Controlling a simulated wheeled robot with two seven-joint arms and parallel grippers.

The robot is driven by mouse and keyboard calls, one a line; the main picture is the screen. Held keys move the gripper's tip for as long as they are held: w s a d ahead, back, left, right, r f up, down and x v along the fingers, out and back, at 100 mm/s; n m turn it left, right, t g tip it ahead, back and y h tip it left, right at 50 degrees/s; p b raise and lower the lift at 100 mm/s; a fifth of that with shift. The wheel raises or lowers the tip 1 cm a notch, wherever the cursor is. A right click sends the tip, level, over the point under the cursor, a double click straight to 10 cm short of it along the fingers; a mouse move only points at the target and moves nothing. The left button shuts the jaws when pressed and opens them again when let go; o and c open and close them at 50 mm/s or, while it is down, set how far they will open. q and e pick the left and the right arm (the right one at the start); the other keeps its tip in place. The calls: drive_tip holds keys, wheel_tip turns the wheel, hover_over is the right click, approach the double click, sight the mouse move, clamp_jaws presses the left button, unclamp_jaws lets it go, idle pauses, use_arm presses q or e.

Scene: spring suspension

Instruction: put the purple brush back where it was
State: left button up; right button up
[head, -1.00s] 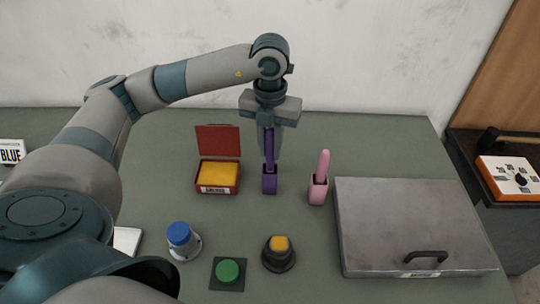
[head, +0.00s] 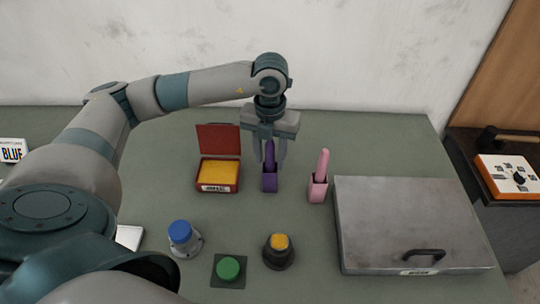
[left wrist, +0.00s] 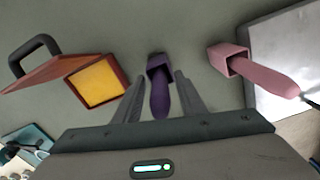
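The purple brush (head: 269,152) stands upright in its purple holder (head: 269,183) on the green table. It also shows in the left wrist view (left wrist: 160,98), with its lower end in the holder (left wrist: 159,62). My left gripper (head: 270,160) is above and around the brush handle, pointing down. Its two fingers are apart, one on each side of the handle, with gaps visible in the left wrist view (left wrist: 158,85). My right gripper does not show in either view.
A pink brush in a pink holder (head: 317,190) stands right of the purple one. An open red box (head: 218,186) with a yellow inside is left. A grey metal lid with handle (head: 400,215) lies right. Blue (head: 180,233), green (head: 228,269) and yellow (head: 279,243) buttons sit in front.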

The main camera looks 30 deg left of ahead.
use_arm(q)
drive_tip(key=shift+r, duration=0.1)
drive_tip(key=shift+r, duration=0.1)
drive_tip(key=shift+r, duration=0.3)
wheel_tip(320, 180, up, 10)
drive_tip(key=b, duration=0.3)
drive_tip(key=shift+f, duration=0.15)
drive_tip(key=shift+r, duration=0.8)
